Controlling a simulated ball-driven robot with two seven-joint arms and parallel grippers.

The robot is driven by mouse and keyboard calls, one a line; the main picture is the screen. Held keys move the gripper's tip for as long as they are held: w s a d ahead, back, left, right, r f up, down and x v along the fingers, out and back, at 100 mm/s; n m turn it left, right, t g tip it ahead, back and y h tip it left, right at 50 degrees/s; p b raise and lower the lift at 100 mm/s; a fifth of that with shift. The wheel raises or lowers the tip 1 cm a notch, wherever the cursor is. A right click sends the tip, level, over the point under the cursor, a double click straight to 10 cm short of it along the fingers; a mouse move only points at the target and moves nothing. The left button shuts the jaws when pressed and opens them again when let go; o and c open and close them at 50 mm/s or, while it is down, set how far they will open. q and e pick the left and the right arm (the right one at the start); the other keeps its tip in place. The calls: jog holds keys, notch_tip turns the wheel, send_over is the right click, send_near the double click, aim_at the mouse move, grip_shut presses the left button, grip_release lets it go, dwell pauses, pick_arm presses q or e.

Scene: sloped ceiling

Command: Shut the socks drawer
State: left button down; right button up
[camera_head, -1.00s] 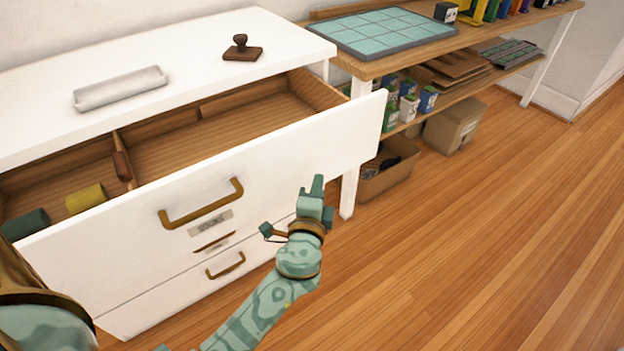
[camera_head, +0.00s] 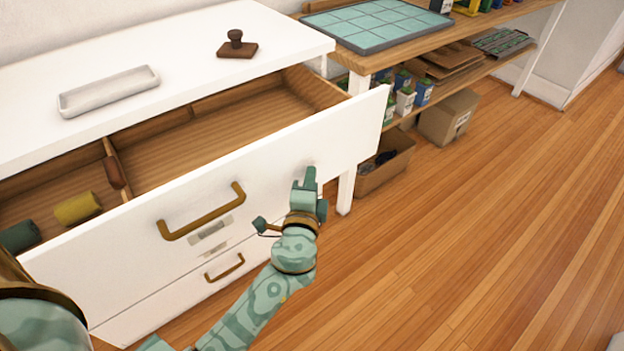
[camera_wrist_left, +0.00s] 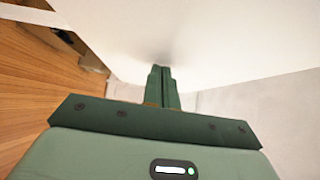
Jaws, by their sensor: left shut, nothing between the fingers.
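The socks drawer (camera_head: 275,164) is the top drawer of a white cabinet and stands well open, with a brass handle (camera_head: 202,211) and a label (camera_head: 210,230) too blurred to read now. Inside are a dark green roll (camera_head: 20,236), a yellow roll (camera_head: 78,208) and a brown item (camera_head: 115,172) by the wooden divider. My left gripper (camera_head: 310,177) is shut and empty, before the right part of the drawer front. In the left wrist view its fingertips (camera_wrist_left: 162,72) point at the white front, very close to it; contact cannot be told. My right gripper is not in view.
A lower drawer with a brass handle (camera_head: 225,267) is shut. A grey tray (camera_head: 108,91) and a brown stamp (camera_head: 237,45) sit on the cabinet top. A wooden shelf unit (camera_head: 440,44) with boxes stands to the right. The wooden floor (camera_head: 470,230) is clear.

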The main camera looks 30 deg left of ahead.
pick_arm(q)
jog(key=w+a, duration=0.2)
jog(key=a, duration=0.4)
jog(key=w+a, duration=0.3)
jog(key=a, duration=0.4)
jog(key=w+a+b, duration=0.1)
jog(key=w+a, duration=0.2)
jog(key=a, duration=0.3)
jog(key=shift+a, duration=0.2)
jog(key=shift+w+a, duration=0.25)
jog(key=shift+a, duration=0.5)
jog(key=shift+a+r, duration=0.1)
jog(key=shift+r, duration=0.1)
